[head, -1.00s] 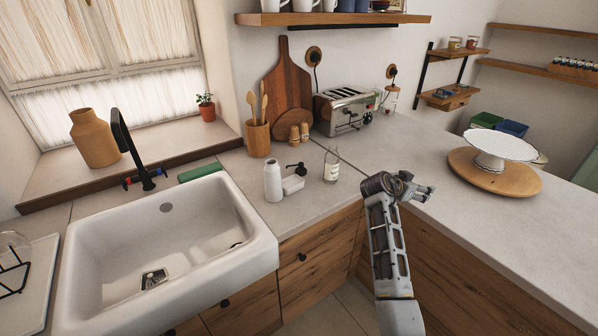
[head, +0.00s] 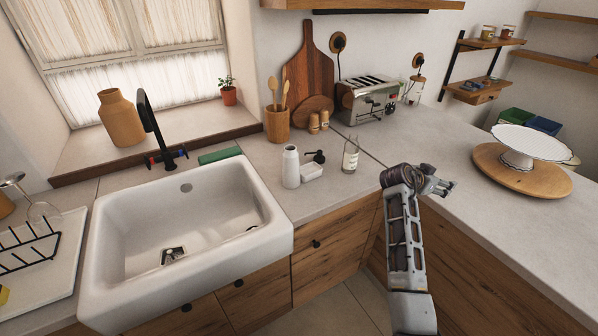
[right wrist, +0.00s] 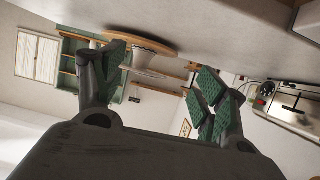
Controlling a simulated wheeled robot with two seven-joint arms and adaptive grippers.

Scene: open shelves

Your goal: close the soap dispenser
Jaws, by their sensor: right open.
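A white open-topped bottle (head: 291,168), which looks like the soap dispenser body, stands upright on the counter right of the sink. A black pump top (head: 316,156) is beside it, apart from the bottle mouth, behind a small white block or dish (head: 312,173). My right gripper (head: 441,186) is open and empty, over the counter edge well to the right of the bottle. In the right wrist view its spread fingers (right wrist: 160,82) have nothing between them, and the bottle does not show. My left gripper is not in view.
The sink (head: 105,245) is left of the dispenser. Behind are a utensil cup (head: 277,125) and a toaster (head: 366,101). A cake stand (head: 530,142) is at right. Counter around my gripper is clear.

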